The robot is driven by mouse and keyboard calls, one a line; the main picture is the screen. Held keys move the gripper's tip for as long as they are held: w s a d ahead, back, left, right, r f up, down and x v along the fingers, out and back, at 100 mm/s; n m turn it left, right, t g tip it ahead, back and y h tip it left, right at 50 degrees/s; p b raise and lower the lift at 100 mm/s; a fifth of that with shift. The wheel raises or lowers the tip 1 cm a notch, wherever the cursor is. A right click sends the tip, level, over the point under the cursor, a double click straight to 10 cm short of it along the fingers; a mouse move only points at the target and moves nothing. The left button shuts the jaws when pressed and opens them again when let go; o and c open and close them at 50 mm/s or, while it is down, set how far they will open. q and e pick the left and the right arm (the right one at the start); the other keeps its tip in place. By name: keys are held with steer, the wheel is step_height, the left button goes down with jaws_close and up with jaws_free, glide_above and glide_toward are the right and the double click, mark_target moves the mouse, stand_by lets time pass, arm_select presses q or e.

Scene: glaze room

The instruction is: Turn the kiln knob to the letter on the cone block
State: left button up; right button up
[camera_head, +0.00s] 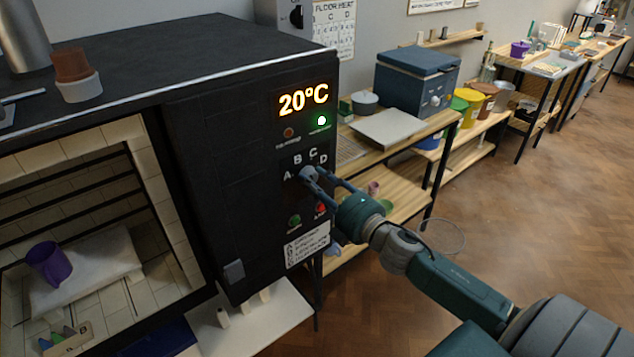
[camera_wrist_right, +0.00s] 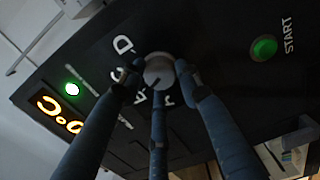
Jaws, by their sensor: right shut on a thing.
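The kiln's black front panel (camera_head: 250,200) carries a knob (camera_head: 306,174) with the letters A, B, C and D around its upper side. My right gripper (camera_head: 312,176) is shut on the knob, its fingers around it. In the right wrist view the grey knob (camera_wrist_right: 158,70) sits between my fingertips (camera_wrist_right: 158,82); I cannot tell which letter its mark points to. The cone block (camera_head: 70,337), pale with small coloured cones, stands inside the kiln at lower left. It bears small dark marking, perhaps a B, too small to read surely. My left gripper is not in view.
A green button (camera_head: 294,220) and a red one (camera_head: 321,208) sit below the knob. The display (camera_head: 303,99) reads 20°C. A wooden table (camera_head: 405,138) is behind my right arm; the floor to the right is clear.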

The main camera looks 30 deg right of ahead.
steer(key=shift+a+f+n, duration=0.1)
steer(key=shift+a+n, duration=0.15)
steer(key=shift+n, duration=0.05)
steer(key=o, duration=1.2)
steer(key=shift+c, duration=0.2)
steer(key=shift+a, duration=0.1)
steer(key=s, duration=1.2)
steer(key=shift+d, duration=0.45)
